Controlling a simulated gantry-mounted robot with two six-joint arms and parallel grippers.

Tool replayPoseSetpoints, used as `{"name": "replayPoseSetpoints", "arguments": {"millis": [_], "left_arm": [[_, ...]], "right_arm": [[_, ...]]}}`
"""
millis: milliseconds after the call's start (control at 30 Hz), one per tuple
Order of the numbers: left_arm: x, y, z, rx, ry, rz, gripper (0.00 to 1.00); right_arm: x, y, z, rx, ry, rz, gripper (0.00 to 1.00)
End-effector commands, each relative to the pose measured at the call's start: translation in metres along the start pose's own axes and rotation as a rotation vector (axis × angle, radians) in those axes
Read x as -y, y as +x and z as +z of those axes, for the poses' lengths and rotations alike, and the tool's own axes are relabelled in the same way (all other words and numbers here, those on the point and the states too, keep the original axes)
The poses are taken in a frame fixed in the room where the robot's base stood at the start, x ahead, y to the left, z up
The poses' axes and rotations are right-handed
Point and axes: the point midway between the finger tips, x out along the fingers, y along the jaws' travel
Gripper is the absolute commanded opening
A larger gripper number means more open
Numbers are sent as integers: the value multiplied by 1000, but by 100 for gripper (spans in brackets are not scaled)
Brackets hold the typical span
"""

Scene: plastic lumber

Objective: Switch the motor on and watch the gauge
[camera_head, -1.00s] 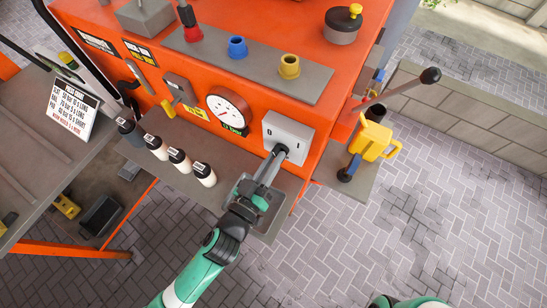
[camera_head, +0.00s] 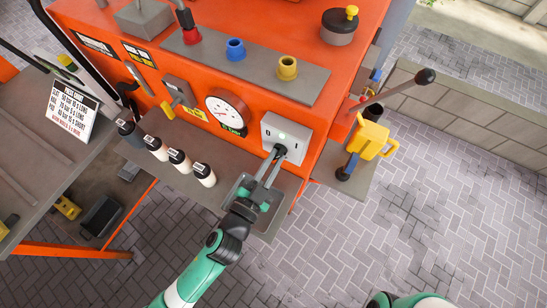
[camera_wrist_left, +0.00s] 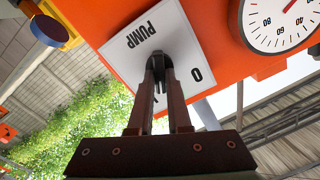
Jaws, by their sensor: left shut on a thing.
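My left gripper (camera_head: 279,152) is shut on the dark switch knob (camera_wrist_left: 158,62), which the fingers mostly cover. The round white gauge (camera_head: 227,111) with a red needle sits just left of the switch; part of it also shows in the left wrist view (camera_wrist_left: 283,22). My right gripper is not in view.
A yellow jug (camera_head: 371,139) and a long lever (camera_head: 400,87) are at the right. A sign (camera_head: 70,106) stands at the left.

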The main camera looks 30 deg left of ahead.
Motion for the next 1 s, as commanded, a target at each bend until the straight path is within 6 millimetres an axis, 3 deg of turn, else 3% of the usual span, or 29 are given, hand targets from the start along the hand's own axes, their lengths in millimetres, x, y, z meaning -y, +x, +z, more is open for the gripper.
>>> {"name": "replayPoseSetpoints", "arguments": {"millis": [300, 833, 867, 1000], "left_arm": [[-1, 0, -1, -1, 132, 0, 0], [-1, 0, 0, -2, 161, 0, 0], [-1, 0, 0, -2, 160, 0, 18], [-1, 0, 0, -1, 159, 0, 43]], "right_arm": [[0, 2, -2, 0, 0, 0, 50], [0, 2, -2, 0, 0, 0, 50], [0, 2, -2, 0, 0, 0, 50], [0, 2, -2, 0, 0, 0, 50]]}}
